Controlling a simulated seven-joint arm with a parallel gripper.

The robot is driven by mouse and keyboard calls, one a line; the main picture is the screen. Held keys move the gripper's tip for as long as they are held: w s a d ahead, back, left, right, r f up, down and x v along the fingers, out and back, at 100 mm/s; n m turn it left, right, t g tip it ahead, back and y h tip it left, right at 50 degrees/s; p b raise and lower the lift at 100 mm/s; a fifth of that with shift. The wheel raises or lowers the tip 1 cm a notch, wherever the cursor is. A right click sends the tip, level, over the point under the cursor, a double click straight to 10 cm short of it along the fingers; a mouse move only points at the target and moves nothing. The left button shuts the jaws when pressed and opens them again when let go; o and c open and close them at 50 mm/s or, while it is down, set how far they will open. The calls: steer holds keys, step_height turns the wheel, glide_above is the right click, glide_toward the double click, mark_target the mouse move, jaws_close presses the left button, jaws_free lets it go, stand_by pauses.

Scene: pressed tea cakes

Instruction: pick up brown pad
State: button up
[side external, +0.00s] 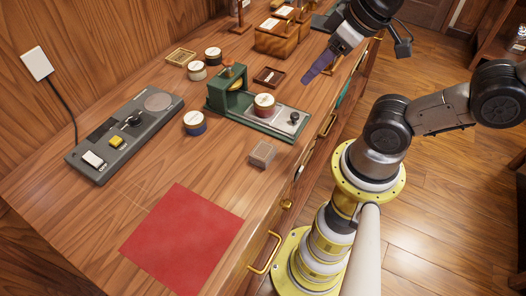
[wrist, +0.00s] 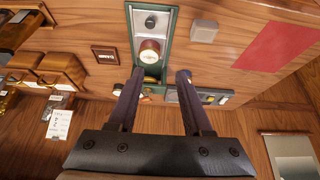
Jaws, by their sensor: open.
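A flat dark brown square piece (side external: 268,76) with a raised rim lies on the wooden counter behind the green press; it also shows in the wrist view, with a pale label (wrist: 105,55), left of the press. A small grey-brown block (side external: 262,153) sits in front of the press, and it shows in the wrist view (wrist: 204,31) too. I cannot tell for certain which is the brown pad; the dark square looks closest. My gripper (side external: 306,80) is above the counter's right side, apart from both. In the wrist view its two fingers (wrist: 160,73) are spread with nothing gripped between them.
The green press (side external: 217,99) holds a round tin (side external: 264,105) on its plate. Several round tins, a tan tray (side external: 180,57) and wooden boxes (side external: 276,40) stand around. A grey control panel (side external: 125,137) is at left. A red cloth (side external: 183,240) lies in front.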

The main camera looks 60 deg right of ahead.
steer(key=o, duration=0.6)
steer(key=shift+o, duration=0.2)
